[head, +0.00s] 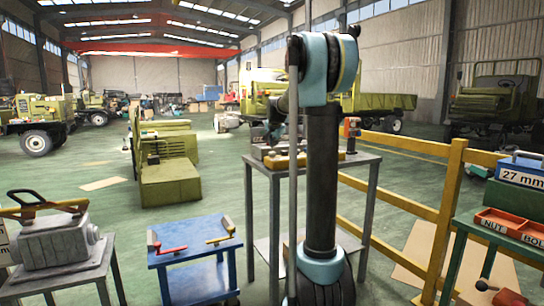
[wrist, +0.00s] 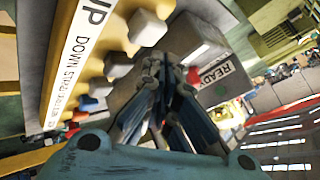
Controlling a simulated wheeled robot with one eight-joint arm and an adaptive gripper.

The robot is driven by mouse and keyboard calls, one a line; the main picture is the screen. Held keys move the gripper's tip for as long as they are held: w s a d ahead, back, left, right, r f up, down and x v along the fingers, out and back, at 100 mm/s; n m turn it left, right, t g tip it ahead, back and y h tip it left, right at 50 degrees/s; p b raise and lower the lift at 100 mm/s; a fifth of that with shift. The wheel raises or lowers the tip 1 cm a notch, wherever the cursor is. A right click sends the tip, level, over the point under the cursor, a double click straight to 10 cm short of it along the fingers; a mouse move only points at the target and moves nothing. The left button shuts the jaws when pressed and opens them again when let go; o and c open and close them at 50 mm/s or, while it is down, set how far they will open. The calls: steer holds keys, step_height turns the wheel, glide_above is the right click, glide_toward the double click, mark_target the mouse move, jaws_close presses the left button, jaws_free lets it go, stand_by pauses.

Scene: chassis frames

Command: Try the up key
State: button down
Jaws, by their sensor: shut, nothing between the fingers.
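In the wrist view, a yellow-edged panel (wrist: 69,18) carries a white label strip (wrist: 82,38) reading "UP", then "DOWN" and smaller text, seen tilted. A row of keys stands beside the strip. A cream key (wrist: 148,28) is closest to "UP"; a grey key (wrist: 118,65) follows by "DOWN". Which word belongs to which key is not certain. My gripper (wrist: 163,68) is shut and empty, its tips to the right of the grey key and below the cream one. Contact cannot be told.
A "READY" sign (wrist: 211,76) on a grey box is close right of my fingertips. Blue (wrist: 88,103) and red (wrist: 72,130) keys sit further down the row. A yellow railing (head: 452,190) stands right of the metal table (head: 367,160); a blue cart (head: 196,256) stands left.

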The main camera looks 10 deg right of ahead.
steer(key=shift+r, duration=2.35)
steer(key=s+f+n+g, duration=0.15)
steer(key=s+f, duration=0.25)
steer(key=s, duration=0.6)
steer(key=s+f+n+g, duration=0.15)
steer(key=s+f, duration=0.25)
steer(key=s, duration=0.7)
steer(key=s+f+n+g, duration=0.15)
steer(key=s+f, duration=0.25)
steer(key=s, duration=0.6)
steer(key=s+f+n+g, duration=0.1)
steer(key=s+f+n, duration=0.2)
steer(key=s+f, duration=0.6)
steer(key=s+f+n+g+y, duration=0.1)
steer(key=s+f+n, duration=0.2)
steer(key=s+f, duration=0.7)
steer(key=s+a, duration=0.1)
steer(key=s, duration=0.5)
steer(key=shift+s, duration=0.2)
steer(key=shift+g, duration=0.25)
steer(key=shift+w+f, duration=0.25)
steer(key=shift+w, duration=0.25)
